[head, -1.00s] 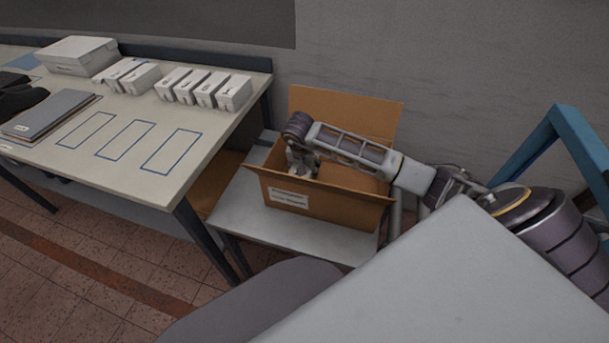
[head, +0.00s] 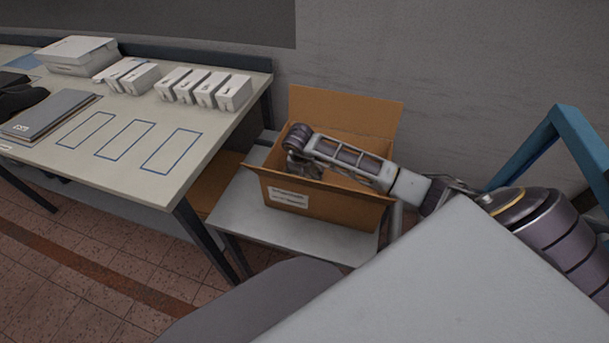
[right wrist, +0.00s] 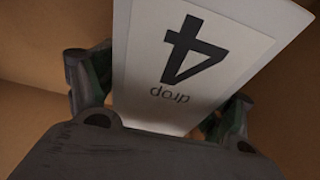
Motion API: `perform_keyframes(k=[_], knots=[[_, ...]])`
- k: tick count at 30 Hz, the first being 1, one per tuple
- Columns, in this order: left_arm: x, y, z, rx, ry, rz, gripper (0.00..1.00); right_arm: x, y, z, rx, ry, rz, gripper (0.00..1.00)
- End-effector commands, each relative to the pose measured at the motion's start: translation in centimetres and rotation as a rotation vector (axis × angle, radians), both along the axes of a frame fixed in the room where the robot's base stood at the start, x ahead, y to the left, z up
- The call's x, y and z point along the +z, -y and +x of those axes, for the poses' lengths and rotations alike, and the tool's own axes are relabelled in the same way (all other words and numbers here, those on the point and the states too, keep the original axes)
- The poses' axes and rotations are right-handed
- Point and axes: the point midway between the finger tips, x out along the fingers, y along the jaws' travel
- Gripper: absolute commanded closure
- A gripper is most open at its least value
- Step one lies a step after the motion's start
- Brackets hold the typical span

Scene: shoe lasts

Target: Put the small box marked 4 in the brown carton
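The small white box marked 4 (right wrist: 150,60) fills the middle of the right wrist view, its black 4 and the word "drop" upside down. My right gripper (right wrist: 160,100) has a finger against each side of it and is shut on it. The brown carton (head: 335,208) stands with open flaps on a low grey table in the head view. My right arm reaches over its right side, and the wrist dips into it. The gripper and box are hidden inside the carton in the head view. Brown cardboard surrounds the box in the right wrist view. My left gripper is not in view.
The low grey table (head: 235,215) has bare room left of the carton. A long worktable (head: 205,150) at the left holds several small white boxes (head: 205,88), a larger white box (head: 78,54) and blue outlines. A blue frame (head: 530,145) stands at the right.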

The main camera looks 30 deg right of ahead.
Motion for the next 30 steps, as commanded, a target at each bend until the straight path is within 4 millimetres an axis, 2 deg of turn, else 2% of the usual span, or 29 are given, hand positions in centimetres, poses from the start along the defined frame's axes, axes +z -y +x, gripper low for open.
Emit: perform_keyframes(k=[11, 17, 23, 30], knots=[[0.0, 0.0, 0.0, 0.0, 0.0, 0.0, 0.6, 0.2, 0.0, 0.0, 0.0, 0.001, 0.001, 0.14], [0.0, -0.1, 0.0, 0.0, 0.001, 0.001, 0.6, 1.1, -0.2, -0.1, -0.001, 0.002, 0.0, 0.14], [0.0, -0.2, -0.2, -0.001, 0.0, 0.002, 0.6, 3.2, -0.6, -0.5, 0.0, 0.002, -0.001, 0.14], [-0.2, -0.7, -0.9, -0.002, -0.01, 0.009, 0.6, 6.7, -1.3, -1.0, 0.001, 0.003, -0.001, 0.14]])
